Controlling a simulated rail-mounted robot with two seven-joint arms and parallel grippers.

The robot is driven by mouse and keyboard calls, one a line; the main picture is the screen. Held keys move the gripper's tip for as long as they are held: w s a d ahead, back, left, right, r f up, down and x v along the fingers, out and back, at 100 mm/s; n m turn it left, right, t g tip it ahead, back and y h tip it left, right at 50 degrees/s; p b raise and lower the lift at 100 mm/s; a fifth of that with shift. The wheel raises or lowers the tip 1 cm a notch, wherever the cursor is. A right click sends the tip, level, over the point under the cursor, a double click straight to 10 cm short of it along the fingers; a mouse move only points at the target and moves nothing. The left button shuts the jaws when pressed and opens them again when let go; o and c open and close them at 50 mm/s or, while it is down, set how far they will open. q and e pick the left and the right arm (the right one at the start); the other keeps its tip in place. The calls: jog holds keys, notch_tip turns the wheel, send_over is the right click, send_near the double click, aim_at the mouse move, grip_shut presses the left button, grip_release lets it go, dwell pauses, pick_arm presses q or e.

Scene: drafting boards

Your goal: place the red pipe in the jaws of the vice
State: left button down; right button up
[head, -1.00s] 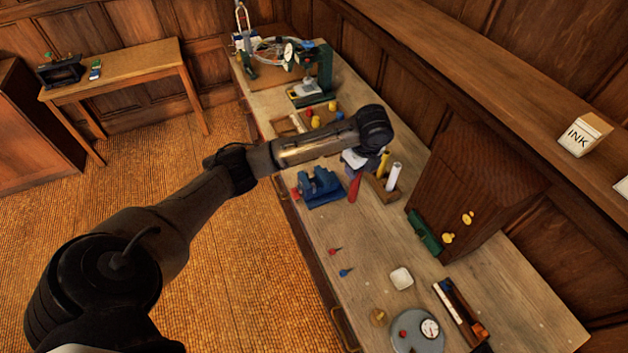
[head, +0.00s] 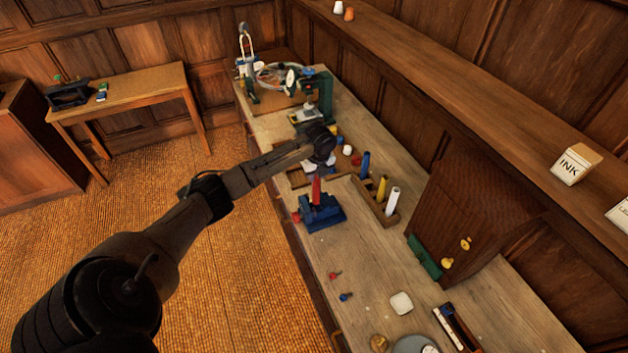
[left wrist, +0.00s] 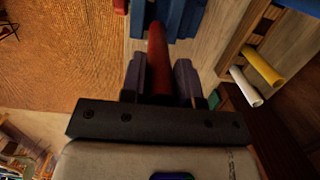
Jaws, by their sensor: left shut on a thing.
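The red pipe (head: 316,189) stands roughly upright over the blue vice (head: 322,214) on the bench, its lower end at the vice. In the left wrist view the pipe (left wrist: 158,55) runs out between my fingers towards the blue vice (left wrist: 178,14). My left gripper (left wrist: 159,82) is shut on the pipe. In the head view my wrist hides most of this gripper. I cannot tell whether the pipe's end is between the jaws or just above them. My right gripper is not in view.
A wooden rack (head: 373,204) with a blue, a yellow and a white pipe stands right of the vice. A wooden cabinet (head: 465,220) is beyond it. Small red and blue pieces and a white dish (head: 401,303) lie nearer me. Bare bench lies between.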

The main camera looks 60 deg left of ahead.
aim_at(316, 187)
pick_arm(q)
jog(key=shift+a+f+p, duration=0.15)
jog(key=shift+a+f, duration=0.05)
jog(key=shift+f, duration=0.6)
jog(key=shift+a+f+p, duration=0.1)
jog(key=shift+a+f, duration=0.05)
jog(key=shift+f, duration=0.6)
jog(key=shift+a+f+p, duration=0.15)
jog(key=shift+a+f, duration=0.05)
jog(key=shift+f, duration=0.75)
jog(key=c, duration=0.8)
grip_release()
jog(key=shift+c, duration=0.2)
